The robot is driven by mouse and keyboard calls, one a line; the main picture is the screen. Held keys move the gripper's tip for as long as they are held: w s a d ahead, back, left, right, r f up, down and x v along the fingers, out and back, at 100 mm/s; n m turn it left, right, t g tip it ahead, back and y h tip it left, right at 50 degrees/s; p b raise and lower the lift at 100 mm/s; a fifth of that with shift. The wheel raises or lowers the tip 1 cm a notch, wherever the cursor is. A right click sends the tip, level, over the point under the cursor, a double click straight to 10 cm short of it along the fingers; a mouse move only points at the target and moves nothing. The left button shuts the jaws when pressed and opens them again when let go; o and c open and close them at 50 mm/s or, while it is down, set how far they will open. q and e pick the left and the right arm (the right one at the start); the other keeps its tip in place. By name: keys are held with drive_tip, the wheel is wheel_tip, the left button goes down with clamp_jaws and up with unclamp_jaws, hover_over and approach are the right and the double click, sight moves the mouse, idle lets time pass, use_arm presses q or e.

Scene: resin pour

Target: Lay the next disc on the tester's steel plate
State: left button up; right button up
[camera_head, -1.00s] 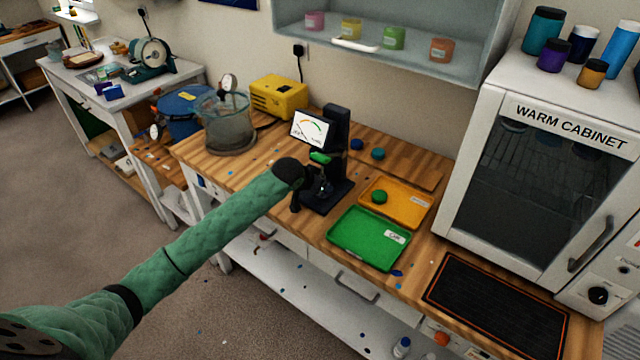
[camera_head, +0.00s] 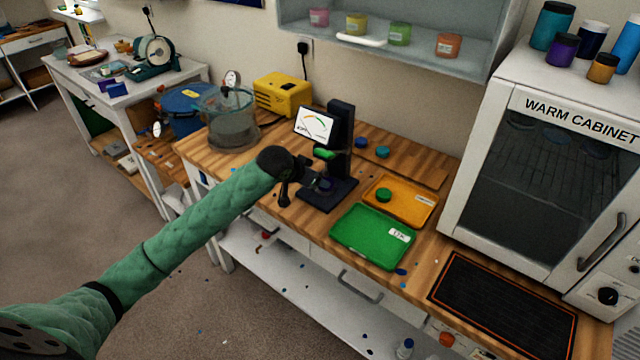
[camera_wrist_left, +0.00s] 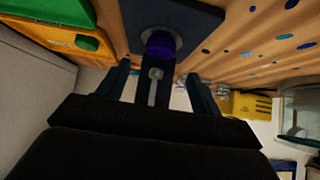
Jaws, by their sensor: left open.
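The dark tester (camera_head: 341,130) stands on the wooden bench, with a dial screen and a green part on its column. In the left wrist view, a purple-blue disc (camera_wrist_left: 160,43) lies on the tester's round steel plate (camera_wrist_left: 179,37). My left gripper (camera_head: 312,180) is at the tester's front left; in the wrist view its fingers (camera_wrist_left: 162,85) are apart, with nothing between them, and short of the disc. A green disc (camera_head: 384,194) lies in the orange tray (camera_head: 412,214).
A green tray (camera_head: 362,244) with a label lies empty in front of the orange one. The warm cabinet (camera_head: 545,180) and a black mat (camera_head: 505,305) are to the right. A clear pot (camera_head: 230,120) and a yellow box (camera_head: 282,94) stand to the left.

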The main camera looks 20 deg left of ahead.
use_arm(q)
drive_tip(key=shift+b+v, duration=0.45)
drive_tip(key=shift+v, duration=2.05)
use_arm(e)
drive_tip(key=shift+w+a+r, duration=0.25)
drive_tip(key=shift+r, duration=0.5)
drive_tip(key=shift+w+a+r, duration=0.2)
drive_tip(key=shift+w+r, duration=0.05)
drive_tip(key=shift+r, duration=0.45)
